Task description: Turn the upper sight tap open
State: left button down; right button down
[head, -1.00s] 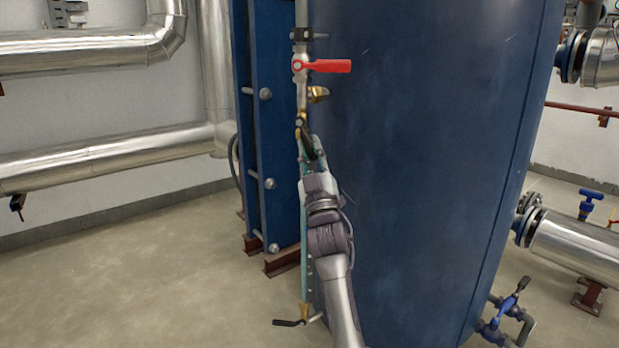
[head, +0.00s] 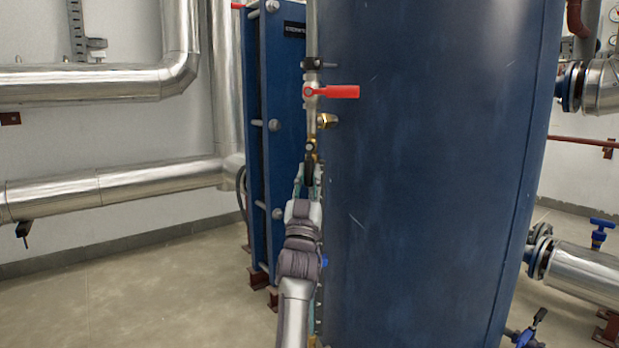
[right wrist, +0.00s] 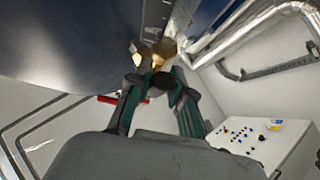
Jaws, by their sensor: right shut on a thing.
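The upper sight tap (head: 311,148) is a small brass tap on the vertical pipe at the left edge of the blue tank in the head view. Its brass body (right wrist: 152,54) also shows in the right wrist view. Its dark lever (head: 309,168) hangs nearly straight down from the pivot. My right gripper (head: 308,184) comes from below and is shut on the lever. In the right wrist view, the green-sided fingers of the gripper (right wrist: 158,92) stand on either side of the dark lever end (right wrist: 161,82). My left gripper is not in view.
A red-handled valve (head: 333,92) sits above on the same pipe, with a brass fitting (head: 327,121) below it. The big blue tank (head: 430,150) stands close on the right, blue plates (head: 280,130) on the left. Open floor (head: 130,290) lies at left.

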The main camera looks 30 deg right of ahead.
jog(key=shift+a, duration=0.1)
jog(key=c, duration=1)
grip_release()
jog(key=shift+w, duration=0.1)
jog(key=shift+r, duration=0.1)
jog(key=shift+r, duration=0.35)
notch_tip(320, 180, up, 9)
jog(key=shift+r, duration=0.1)
